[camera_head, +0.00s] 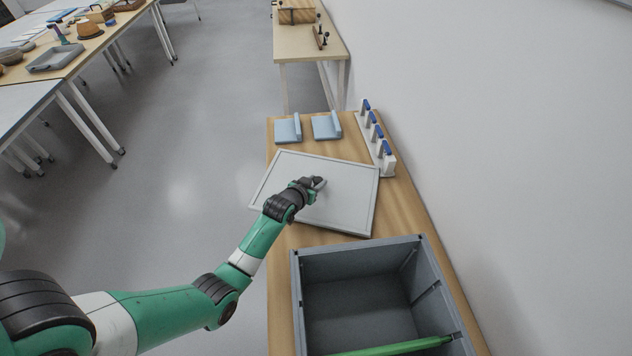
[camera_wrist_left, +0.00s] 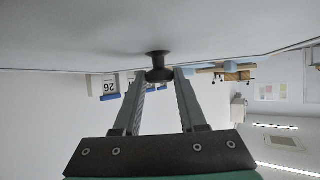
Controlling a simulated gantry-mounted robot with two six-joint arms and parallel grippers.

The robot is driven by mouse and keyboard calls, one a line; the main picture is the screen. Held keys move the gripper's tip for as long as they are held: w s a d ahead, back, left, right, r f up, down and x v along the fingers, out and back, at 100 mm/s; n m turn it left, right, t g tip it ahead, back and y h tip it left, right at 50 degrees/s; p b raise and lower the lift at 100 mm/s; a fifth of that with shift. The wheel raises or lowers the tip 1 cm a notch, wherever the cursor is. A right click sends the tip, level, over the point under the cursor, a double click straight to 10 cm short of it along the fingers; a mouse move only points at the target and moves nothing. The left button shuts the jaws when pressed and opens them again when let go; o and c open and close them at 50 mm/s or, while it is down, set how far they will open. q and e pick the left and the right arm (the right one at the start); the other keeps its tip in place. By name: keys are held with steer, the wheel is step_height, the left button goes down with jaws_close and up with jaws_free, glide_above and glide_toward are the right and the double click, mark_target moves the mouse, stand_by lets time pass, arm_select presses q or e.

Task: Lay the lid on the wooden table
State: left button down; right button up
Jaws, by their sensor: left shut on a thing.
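The lid (camera_head: 335,205) is a flat light grey panel with a raised rim, above the wooden table (camera_head: 410,212). It is turned at an angle and its left corner reaches past the table's left edge. I cannot tell whether it touches the wood. My left gripper (camera_head: 318,184) is at the middle of the lid. In the left wrist view, the gripper (camera_wrist_left: 158,77) is shut on the lid's dark knob (camera_wrist_left: 158,58), and the lid's flat face (camera_wrist_left: 70,35) fills the upper part. My right gripper is out of view.
An open grey crate (camera_head: 296,290) stands in front of the lid, with a green bar (camera_head: 400,346) across its near part. Two light blue blocks (camera_head: 287,130) (camera_head: 326,126) sit behind. A white rack with blue-topped pieces (camera_head: 385,152) stands by the wall at right.

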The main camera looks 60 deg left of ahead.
arm_select(q)
steer(key=shift+f, duration=0.1)
steer(key=shift+c, duration=1.9)
jaws_free()
steer(key=p+v, duration=0.5)
steer(key=v, duration=0.6)
steer(key=shift+p, duration=0.35)
steer(key=shift+s+d, duration=0.2)
